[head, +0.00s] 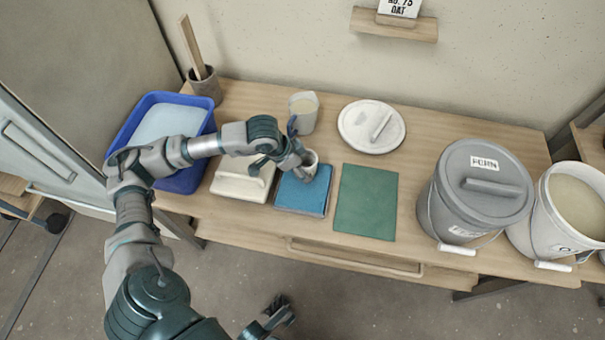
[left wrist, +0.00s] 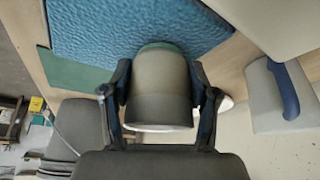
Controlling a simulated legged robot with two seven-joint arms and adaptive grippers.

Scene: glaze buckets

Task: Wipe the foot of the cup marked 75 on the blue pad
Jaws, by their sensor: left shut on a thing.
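My left gripper (head: 300,160) is shut on a small grey-beige cup (head: 311,163) at the far part of the blue pad (head: 302,196). In the left wrist view the cup (left wrist: 158,90) sits between both fingers, its greenish foot end against or just over the textured blue pad (left wrist: 130,28). I cannot tell whether they touch. No number is readable on the cup. A dark gripper, my right one (head: 279,316), shows low in the head view, off the table; its jaw state is unclear.
A green mat (head: 366,203) lies right of the pad, and a cream block (head: 240,184) left. A lidded grey bucket (head: 460,205) and an open white bucket (head: 545,235) are at right.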

